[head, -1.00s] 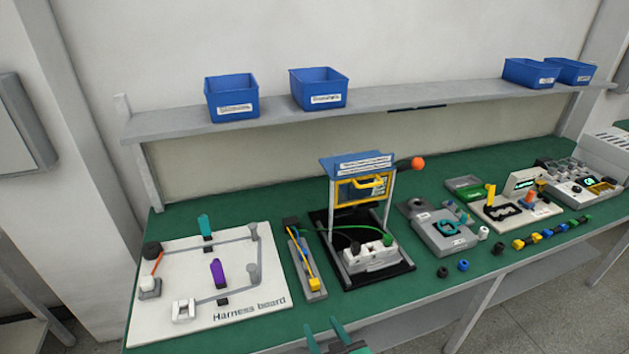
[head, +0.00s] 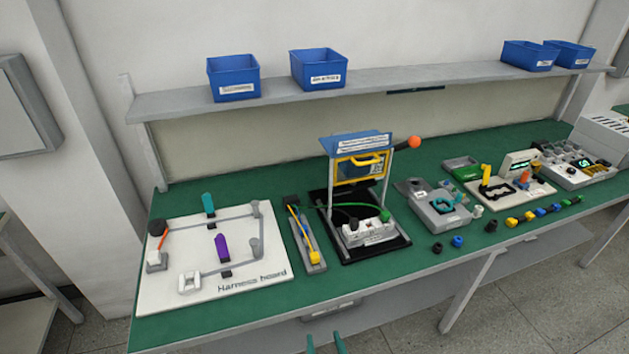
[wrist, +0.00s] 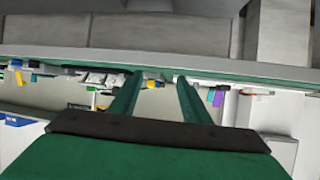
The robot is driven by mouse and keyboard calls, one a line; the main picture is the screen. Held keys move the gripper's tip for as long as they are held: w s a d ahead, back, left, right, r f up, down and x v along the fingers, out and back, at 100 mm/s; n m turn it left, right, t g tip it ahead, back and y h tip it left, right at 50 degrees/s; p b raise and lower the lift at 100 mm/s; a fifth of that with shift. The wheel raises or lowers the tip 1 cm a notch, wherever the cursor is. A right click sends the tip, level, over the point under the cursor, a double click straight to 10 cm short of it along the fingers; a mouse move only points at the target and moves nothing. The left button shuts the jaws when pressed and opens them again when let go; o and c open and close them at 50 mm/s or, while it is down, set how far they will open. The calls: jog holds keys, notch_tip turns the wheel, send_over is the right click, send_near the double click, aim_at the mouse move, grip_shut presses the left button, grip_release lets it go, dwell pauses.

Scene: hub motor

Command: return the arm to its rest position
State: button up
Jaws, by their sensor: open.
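My gripper (head: 325,344) shows only as two teal fingertips at the bottom edge of the head view, in front of the bench's front edge. The rest of my arm is out of that view. In the wrist view my gripper (wrist: 155,88) has its two green fingers apart with nothing between them. It is clear of the bench (head: 400,270) and touches nothing that I can see.
The green bench holds a harness board (head: 205,260) at left, a black-based fixture (head: 360,225) in the middle, and several small parts at right. A shelf (head: 280,100) with blue bins (head: 233,78) runs above. Open floor (head: 560,285) lies in front at right.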

jog(key=s+f+m+t+h, duration=0.1)
jog(key=s+f+m+h, duration=0.15)
jog(key=s, duration=1.15)
jog(key=s+a+r+t, duration=0.1)
jog(key=s+r, duration=0.4)
jog(key=s, duration=0.7)
jog(key=shift+s+a+n+t, duration=0.15)
jog(key=shift+a+n+t, duration=0.25)
jog(key=shift+a, duration=0.3)
